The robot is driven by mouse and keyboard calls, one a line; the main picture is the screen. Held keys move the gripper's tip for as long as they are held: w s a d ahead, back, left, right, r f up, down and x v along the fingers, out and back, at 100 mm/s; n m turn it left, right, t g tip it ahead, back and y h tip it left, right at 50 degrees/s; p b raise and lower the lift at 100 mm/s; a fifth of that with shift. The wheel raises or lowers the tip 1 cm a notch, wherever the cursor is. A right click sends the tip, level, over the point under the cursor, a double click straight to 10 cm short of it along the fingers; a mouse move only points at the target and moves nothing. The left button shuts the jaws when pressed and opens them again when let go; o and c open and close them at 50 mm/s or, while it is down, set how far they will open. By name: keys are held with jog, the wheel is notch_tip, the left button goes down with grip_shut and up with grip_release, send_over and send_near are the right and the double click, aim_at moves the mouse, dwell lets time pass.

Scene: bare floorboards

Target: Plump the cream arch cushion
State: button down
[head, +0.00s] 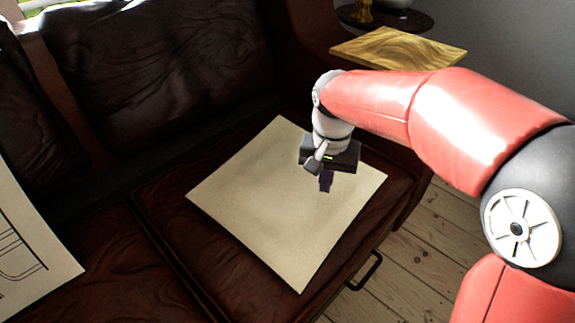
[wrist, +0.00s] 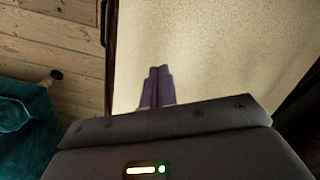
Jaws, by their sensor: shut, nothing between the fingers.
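A cream cushion with dark curved, arch-like lines (head: 28,262) lies at the left edge of the head view, partly cut off by the frame. A plain cream square cushion (head: 250,195) lies flat on the dark leather sofa seat in the middle. Its surface (wrist: 215,45) fills much of the wrist view, with no pattern showing. My gripper (head: 326,186) is over the right part of the plain cushion. Its purple fingers (wrist: 157,75) are together with nothing between them. I cannot tell whether the fingertips touch the cushion.
The brown leather sofa (head: 165,60) has its backrest behind the cushions. A wooden board or tabletop (head: 400,48) stands beyond the sofa's right end. Bare floorboards (head: 420,265) lie at the lower right. Teal cloth (wrist: 25,130) shows at the wrist view's left.

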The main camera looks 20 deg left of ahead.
aim_at(323, 204)
jog(key=shift+f+b, duration=1)
jog(key=shift+f, duration=0.85)
jog(key=shift+f, duration=0.15)
notch_tip(323, 204, up, 10)
jog(key=p, duration=0.8)
jog(key=shift+f, duration=0.2)
jog(key=s+a, duration=0.7)
jog(key=a, duration=0.2)
jog(key=shift+s+a+p, duration=0.15)
jog(key=shift+p, duration=0.3)
